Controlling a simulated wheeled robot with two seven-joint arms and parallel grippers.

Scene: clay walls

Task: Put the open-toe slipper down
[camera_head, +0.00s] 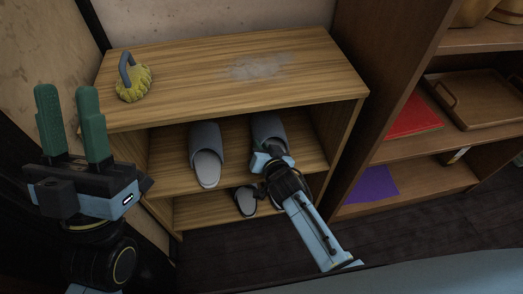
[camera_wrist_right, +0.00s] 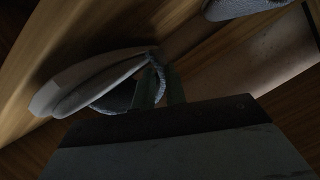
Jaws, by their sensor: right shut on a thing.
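The open-toe slipper (camera_head: 268,128) is grey, on or just above the middle shelf (camera_head: 238,161) at the right; my right gripper (camera_head: 267,155) hides its near end. In the right wrist view the slipper (camera_wrist_right: 84,84) shows a pale sole and a dark opening with a fuzzy grey edge. The right gripper's fingers (camera_wrist_right: 160,92) are shut on that edge. I cannot tell whether the sole touches the shelf. My left gripper (camera_head: 73,125) is open and empty, pointing up at the left, away from the shelf.
A second grey slipper (camera_head: 206,150) stands left on the middle shelf. A dark slipper (camera_head: 244,201) is on the lower shelf, close to my right arm. A yellow brush (camera_head: 133,84) sits on the wooden rack top (camera_head: 200,72). A bookcase (camera_head: 405,157) stands right.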

